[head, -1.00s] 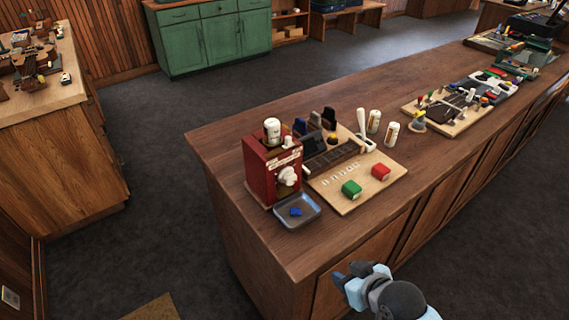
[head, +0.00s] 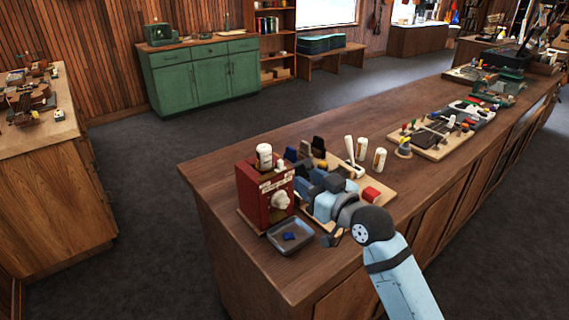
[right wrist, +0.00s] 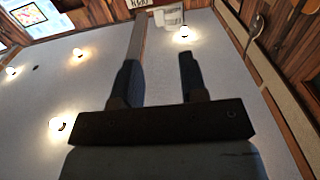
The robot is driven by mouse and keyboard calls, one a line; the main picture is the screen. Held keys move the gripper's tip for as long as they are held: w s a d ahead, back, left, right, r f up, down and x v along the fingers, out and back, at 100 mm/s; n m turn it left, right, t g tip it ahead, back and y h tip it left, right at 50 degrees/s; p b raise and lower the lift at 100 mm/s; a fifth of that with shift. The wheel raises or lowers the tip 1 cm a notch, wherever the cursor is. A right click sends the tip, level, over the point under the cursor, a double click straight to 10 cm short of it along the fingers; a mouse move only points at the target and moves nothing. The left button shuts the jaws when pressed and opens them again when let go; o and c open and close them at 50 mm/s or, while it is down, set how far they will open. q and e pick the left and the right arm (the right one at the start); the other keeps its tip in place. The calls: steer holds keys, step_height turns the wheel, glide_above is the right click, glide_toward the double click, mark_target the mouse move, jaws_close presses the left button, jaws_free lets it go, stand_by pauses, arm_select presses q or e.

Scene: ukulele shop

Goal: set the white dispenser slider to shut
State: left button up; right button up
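The red dispenser (head: 262,192) stands near the left end of the wooden counter, with a white-capped cylinder (head: 264,156) on top. A white knob-like part (head: 279,200) sticks out of its front face; I cannot tell which white part is the slider or its setting. My right gripper (head: 304,179) is just right of the dispenser, over the board, with its fingers toward the dispenser. In the right wrist view, its two dark fingers (right wrist: 158,82) stand apart with nothing between them. Contact with the dispenser cannot be made out. My left gripper is out of view.
A grey tray (head: 272,244) with a blue piece (head: 290,236) sits before the dispenser. White canisters (head: 379,159) stand behind. Another tool board (head: 428,148) lies further right.

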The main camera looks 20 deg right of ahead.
mark_target(282, 162)
steer(key=x, duration=0.8)
steer(key=shift+w+a+p, duration=0.2)
steer(key=shift+w+p, duration=0.1)
steer(key=shift+p, duration=0.05)
jaws_close()
